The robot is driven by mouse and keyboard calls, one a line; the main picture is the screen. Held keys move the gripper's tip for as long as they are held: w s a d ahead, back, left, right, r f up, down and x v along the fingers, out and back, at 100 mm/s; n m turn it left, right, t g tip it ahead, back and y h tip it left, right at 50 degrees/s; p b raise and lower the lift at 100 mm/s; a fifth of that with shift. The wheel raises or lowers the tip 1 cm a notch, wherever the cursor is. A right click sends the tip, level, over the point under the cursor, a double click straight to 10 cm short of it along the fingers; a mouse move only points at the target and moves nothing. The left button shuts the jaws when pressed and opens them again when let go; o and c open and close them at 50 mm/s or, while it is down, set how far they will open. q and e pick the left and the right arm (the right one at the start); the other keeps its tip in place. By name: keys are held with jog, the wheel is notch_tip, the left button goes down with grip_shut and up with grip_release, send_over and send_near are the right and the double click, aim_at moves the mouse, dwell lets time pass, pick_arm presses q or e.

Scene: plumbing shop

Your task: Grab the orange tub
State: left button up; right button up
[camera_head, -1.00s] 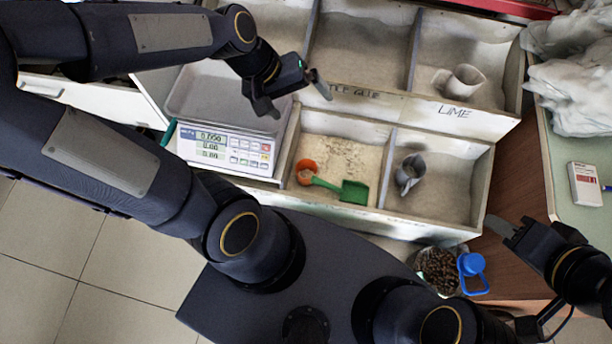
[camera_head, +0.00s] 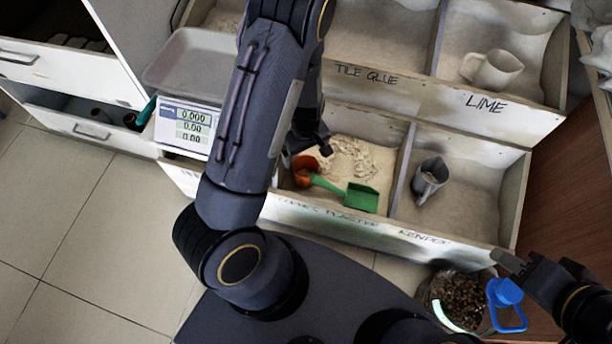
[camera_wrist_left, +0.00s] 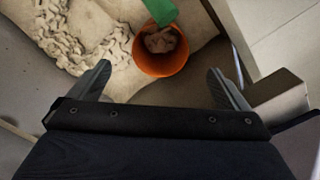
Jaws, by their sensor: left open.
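The orange tub (camera_head: 299,180) sits on the pale powder in the front bin, at its left side. It holds some pale powder. The handle of a green scoop (camera_head: 362,197) reaches the tub's rim. My left gripper (camera_head: 305,153) is over the bin, just behind the tub in the head view, and partly hidden by its own arm. In the left wrist view, the tub (camera_wrist_left: 161,66) is ahead of the open, empty fingers (camera_wrist_left: 160,85), roughly between them. Part of the green scoop (camera_wrist_left: 160,10) shows beyond it. My right gripper (camera_head: 512,265) is at the lower right, away from the tub.
Wooden bin walls (camera_head: 401,165) surround the powder. A scale (camera_head: 186,126) is at left.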

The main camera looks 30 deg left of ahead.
pick_arm(q)
jog(key=b, duration=0.4)
send_over(306, 169)
jog(key=s+d, duration=0.2)
jog(key=s, duration=0.1)
jog(key=f, duration=1)
jog(key=shift+w+a, duration=0.1)
jog(key=shift+a, duration=0.1)
jog(key=shift+r, duration=0.1)
jog(key=c, duration=1.1)
jog(key=shift+r, duration=0.1)
